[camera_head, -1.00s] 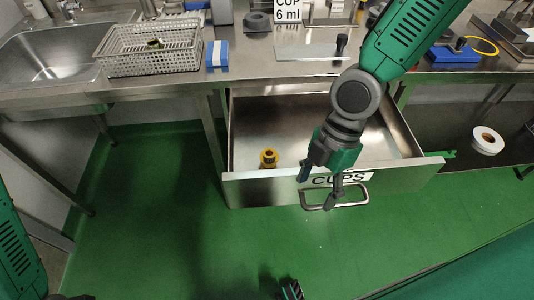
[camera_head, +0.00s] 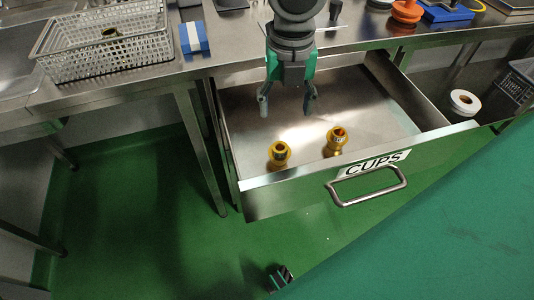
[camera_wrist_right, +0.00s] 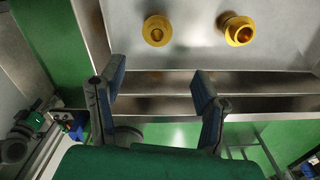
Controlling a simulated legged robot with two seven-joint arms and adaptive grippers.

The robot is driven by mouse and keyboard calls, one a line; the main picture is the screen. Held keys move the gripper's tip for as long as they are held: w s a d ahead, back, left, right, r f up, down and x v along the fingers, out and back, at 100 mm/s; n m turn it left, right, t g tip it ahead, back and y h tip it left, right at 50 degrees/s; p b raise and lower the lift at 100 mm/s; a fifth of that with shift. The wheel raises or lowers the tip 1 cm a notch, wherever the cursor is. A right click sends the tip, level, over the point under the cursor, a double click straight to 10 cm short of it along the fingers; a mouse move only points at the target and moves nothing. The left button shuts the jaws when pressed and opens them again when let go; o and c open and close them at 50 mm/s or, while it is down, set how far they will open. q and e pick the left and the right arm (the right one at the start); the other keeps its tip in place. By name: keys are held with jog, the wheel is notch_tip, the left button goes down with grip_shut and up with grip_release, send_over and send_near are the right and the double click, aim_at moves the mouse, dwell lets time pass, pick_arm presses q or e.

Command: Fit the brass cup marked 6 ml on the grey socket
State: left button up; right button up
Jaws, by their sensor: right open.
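Two brass cups stand in the open steel drawer (camera_head: 300,112), a left one (camera_head: 279,154) and a right one (camera_head: 336,140). Their markings are too small to read, so I cannot tell which is 6 ml. The right wrist view also shows a left cup (camera_wrist_right: 157,30) and a right cup (camera_wrist_right: 237,29). My right gripper (camera_head: 288,103) is open and empty, pointing down over the drawer behind the cups, apart from both. Its spread fingers show in the right wrist view (camera_wrist_right: 157,95). I cannot make out the grey socket. My left gripper is not in view.
The drawer front labelled CUPS (camera_head: 376,165) has a protruding handle (camera_head: 368,187). On the bench stand a wire basket (camera_head: 108,45), a blue and white block (camera_head: 194,38) and an orange item (camera_head: 406,12). A white roll (camera_head: 463,102) lies right of the drawer.

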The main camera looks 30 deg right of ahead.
aim_at(280, 146)
jog(key=f+b, duration=0.1)
jog(key=f, duration=0.2)
jog(key=f+b, duration=0.1)
jog(key=f, duration=0.1)
jog(key=f+b, duration=0.1)
jog(key=f, duration=0.2)
jog(key=shift+w+a+f, duration=0.1)
jog(key=shift+a+f, duration=0.25)
jog(key=shift+a, duration=0.05)
jog(key=f+b, duration=0.1)
jog(key=f, duration=0.2)
jog(key=f+b, duration=0.1)
jog(key=f, duration=0.1)
jog(key=shift+w+d+f+b, duration=0.2)
jog(key=shift+w+d+b, duration=0.1)
jog(key=shift+d, duration=0.1)
jog(key=shift+a+r, duration=0.1)
jog(key=shift+a, duration=0.05)
jog(key=shift+c, duration=0.4)
jog(key=c, duration=1)
